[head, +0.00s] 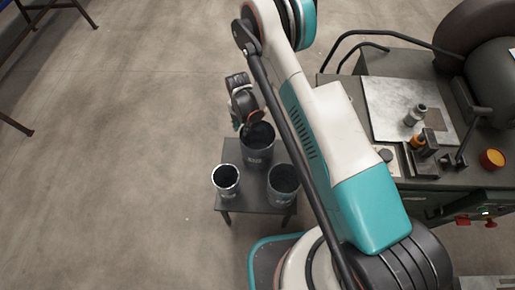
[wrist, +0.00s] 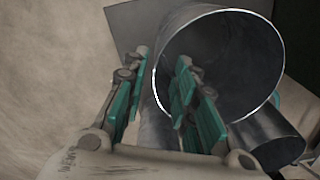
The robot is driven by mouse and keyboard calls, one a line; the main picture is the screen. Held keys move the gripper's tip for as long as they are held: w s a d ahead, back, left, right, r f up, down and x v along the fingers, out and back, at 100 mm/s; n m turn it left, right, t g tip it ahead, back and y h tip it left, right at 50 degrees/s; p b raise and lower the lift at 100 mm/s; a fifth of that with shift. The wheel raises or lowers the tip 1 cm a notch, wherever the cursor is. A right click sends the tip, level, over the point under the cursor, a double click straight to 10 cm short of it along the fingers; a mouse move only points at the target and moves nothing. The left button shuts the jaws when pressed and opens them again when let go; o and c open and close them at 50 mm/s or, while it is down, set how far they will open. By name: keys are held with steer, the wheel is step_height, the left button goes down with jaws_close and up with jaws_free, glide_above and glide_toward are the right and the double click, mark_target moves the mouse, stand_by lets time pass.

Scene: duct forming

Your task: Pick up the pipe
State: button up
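Three short grey metal pipes stand on a small dark table (head: 258,197): a back pipe (head: 258,156), a smaller front-left pipe (head: 226,182) and a front-right pipe (head: 284,186). My gripper (head: 243,126) is at the back pipe's upper left rim, pointing down. In the wrist view a large open pipe (wrist: 235,50) fills the upper right. My gripper (wrist: 160,105) is open there, with one finger left of the pipe's near rim and the other across its mouth. The rim lies between the fingers; I cannot tell whether either touches it.
A dark workbench (head: 440,182) with a light plate (head: 385,105), small fittings and a large machine (head: 485,70) stands to the right. Another pipe (wrist: 270,140) shows low right in the wrist view. Concrete floor (head: 110,150) to the left is clear.

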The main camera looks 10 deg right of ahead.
steer(key=f+b, duration=0.2)
steer(key=f, duration=0.3)
steer(key=shift+w+f+b, duration=0.15)
steer(key=shift+w+b, duration=0.15)
steer(key=shift+b, duration=0.1)
jaws_close()
